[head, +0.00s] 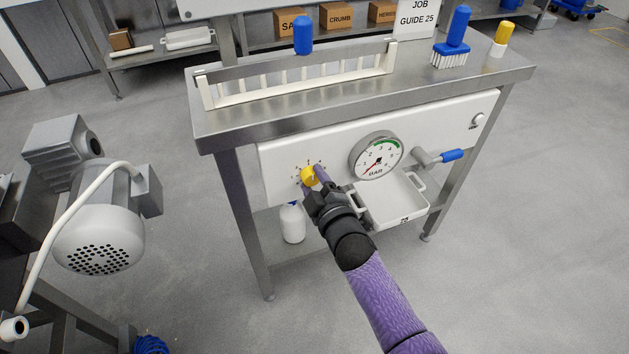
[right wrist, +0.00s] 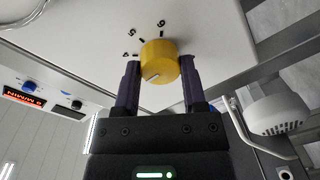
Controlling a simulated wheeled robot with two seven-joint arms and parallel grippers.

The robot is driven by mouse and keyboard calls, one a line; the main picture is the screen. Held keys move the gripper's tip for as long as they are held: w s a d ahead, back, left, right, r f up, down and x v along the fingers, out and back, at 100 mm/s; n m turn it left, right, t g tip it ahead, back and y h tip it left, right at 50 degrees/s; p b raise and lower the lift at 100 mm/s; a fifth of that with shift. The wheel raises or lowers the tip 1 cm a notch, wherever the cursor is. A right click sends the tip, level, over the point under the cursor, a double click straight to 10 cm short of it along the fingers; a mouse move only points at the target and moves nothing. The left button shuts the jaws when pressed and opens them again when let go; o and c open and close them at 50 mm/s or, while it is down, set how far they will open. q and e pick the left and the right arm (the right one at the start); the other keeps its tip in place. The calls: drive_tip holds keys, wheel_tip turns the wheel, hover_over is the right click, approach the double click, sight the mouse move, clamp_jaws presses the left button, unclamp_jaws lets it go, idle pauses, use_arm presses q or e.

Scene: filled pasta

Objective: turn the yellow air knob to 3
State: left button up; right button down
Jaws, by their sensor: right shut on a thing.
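The yellow air knob (head: 309,175) is on the left part of the white front panel (head: 272,161), with small dial marks around it. My right gripper (head: 314,181) is at the knob, shut on it. In the right wrist view the yellow knob (right wrist: 159,60) sits between the two dark fingers, one on each side. A white pointer line on its face slants toward the lower left. My left gripper is not in view.
A white tray (head: 381,222) hangs below the gauge, close to my right wrist. A blue-handled valve (head: 452,155) is at right. A white bottle (head: 293,224) stands below the panel. A motor (head: 104,232) is at left. The steel top (head: 235,118) overhangs the panel.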

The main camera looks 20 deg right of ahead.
drive_tip(key=shift+c, duration=0.7)
unclamp_jaws()
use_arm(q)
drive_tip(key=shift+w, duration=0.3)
use_arm(e)
drive_tip(key=shift+s+r+p, duration=0.1)
drive_tip(key=shift+s+p, duration=0.2)
drive_tip(key=shift+s, duration=0.05)
use_arm(q)
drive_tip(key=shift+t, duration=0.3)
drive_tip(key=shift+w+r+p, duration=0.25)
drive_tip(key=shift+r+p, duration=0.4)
drive_tip(key=shift+p, duration=0.05)
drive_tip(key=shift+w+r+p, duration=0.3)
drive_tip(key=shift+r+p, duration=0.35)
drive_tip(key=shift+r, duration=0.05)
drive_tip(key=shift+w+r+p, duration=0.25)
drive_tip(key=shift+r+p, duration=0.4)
drive_tip(key=shift+p, duration=0.05)
use_arm(e)
drive_tip(key=s, duration=0.9)
drive_tip(key=shift+s+d, duration=0.2)
drive_tip(key=shift+d, duration=0.15)
